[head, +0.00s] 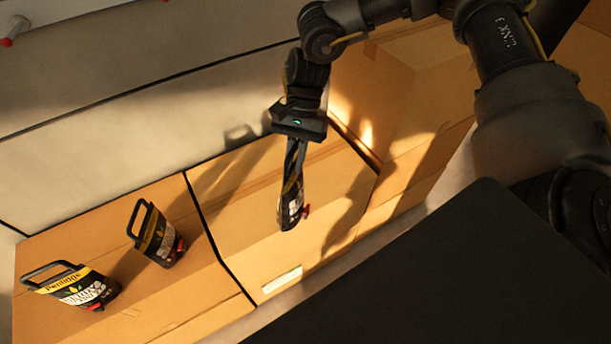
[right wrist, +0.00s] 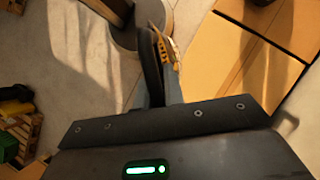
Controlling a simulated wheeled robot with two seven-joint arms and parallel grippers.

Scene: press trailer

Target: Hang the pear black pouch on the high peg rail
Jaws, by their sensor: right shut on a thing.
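My right gripper (head: 293,152) is shut on a black pouch (head: 291,207) by its top end. The pouch hangs down nearly edge-on, with a pale printed label and a red cap, in front of the cardboard boxes. Its fruit print cannot be read. In the right wrist view, a dark and yellow edge of the pouch (right wrist: 171,62) shows beyond the gripper. The high peg rail is seen only in part: a peg with a red tip (head: 9,42) sticks out of the pale wall at the top left. My left gripper is not in view.
Two other black and yellow pouches with loop handles stand on the left cardboard box, one at the front left (head: 85,288) and one behind it (head: 158,238). More cardboard boxes (head: 415,85) stand along the wall. The pale wall (head: 120,150) is bare below the peg.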

